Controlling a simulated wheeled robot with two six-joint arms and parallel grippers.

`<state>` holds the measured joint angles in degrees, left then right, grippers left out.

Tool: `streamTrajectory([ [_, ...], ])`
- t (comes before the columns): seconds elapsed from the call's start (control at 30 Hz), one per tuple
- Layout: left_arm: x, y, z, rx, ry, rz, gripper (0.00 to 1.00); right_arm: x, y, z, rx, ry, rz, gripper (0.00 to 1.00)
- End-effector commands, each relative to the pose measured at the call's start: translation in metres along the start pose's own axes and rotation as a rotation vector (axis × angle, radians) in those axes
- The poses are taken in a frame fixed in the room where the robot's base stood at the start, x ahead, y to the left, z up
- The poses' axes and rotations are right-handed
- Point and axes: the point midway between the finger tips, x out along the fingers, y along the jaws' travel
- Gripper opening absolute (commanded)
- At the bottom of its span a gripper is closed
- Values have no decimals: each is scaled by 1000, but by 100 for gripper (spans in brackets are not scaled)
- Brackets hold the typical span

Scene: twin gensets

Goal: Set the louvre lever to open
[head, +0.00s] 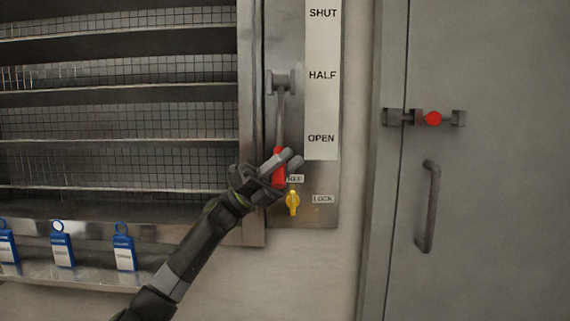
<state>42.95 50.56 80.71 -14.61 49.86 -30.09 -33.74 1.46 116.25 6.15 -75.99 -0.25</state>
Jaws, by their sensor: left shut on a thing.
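The louvre lever (280,118) hangs down from its pivot block on a metal plate beside the louvres. Its red grip (278,168) is at the lower end, just below the level of the word OPEN. A white label strip (322,105) to its right reads SHUT at the top, HALF in the middle and OPEN at the bottom. My left gripper (282,165) is shut on the red grip and hides part of it. My right gripper is not in view.
A yellow lock knob (293,203) sits just below the grip, upright, with a LOCK label to its right and a partly hidden label above. Louvre slats (120,140) fill the left. Blue tags (124,250) hang below. A grey door (490,200) with a handle stands right.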

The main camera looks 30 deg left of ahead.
Motion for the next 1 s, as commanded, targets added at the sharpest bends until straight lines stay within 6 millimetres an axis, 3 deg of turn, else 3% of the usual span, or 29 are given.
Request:
streamTrajectory([
  [0.13, 0, 0, 3, 4, -7, 4, 0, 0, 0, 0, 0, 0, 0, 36],
  [0.17, 0, 0, 3, 4, -7, 4, 28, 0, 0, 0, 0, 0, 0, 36],
  [0.3, 0, 0, 2, 3, -5, 3, 46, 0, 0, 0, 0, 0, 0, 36],
  [0.67, -6, 2, 0, 1, -2, 5, 46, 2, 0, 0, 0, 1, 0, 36],
  [0.77, -20, 2, 0, 0, -2, 6, 46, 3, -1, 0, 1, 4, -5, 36],
  [1.0, -76, 3, 0, 0, -3, 9, 46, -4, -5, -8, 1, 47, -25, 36],
])
